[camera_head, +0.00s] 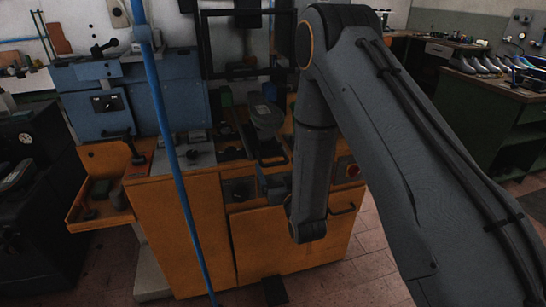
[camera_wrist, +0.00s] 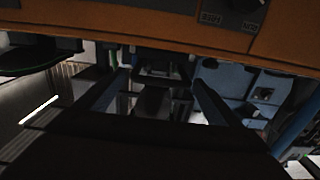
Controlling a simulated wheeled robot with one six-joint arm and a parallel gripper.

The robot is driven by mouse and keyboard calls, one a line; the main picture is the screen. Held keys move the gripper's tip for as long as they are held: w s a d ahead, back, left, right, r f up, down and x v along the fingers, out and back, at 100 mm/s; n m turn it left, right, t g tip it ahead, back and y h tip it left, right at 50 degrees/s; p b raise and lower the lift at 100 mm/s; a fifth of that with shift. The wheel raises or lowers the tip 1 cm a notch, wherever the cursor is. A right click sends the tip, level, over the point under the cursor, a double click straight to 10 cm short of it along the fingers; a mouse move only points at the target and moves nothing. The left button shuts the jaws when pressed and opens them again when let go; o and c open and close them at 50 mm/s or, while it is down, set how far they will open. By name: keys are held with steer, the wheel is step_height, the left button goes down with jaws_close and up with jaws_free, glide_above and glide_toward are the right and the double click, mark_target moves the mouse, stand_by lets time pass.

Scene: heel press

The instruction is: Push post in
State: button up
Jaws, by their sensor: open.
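The heel press is an orange machine (camera_head: 180,235) in the middle of the head view, with grey and dark fittings on its top. A grey rounded fitting (camera_head: 266,117) stands on top, left of my arm. I cannot tell which part is the post. My gripper is mostly hidden behind my arm in the head view, close to the machine's front. In the wrist view my gripper (camera_wrist: 160,80) is open, its two fingers apart. A dark block (camera_wrist: 152,102) shows between the fingers, and I cannot tell whether they touch it. The orange panel (camera_wrist: 150,18) crosses the top there.
A blue slanting pole (camera_head: 166,120) crosses the head view in front of the machine. A blue machine (camera_head: 95,95) stands at the back left and a dark cabinet (camera_head: 40,230) at the left. A green workbench (camera_head: 485,110) stands at the right. Tiled floor (camera_head: 365,265) shows front right.

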steer(key=p+x, duration=0.1)
steer(key=x, duration=0.5)
steer(key=shift+s, duration=0.1)
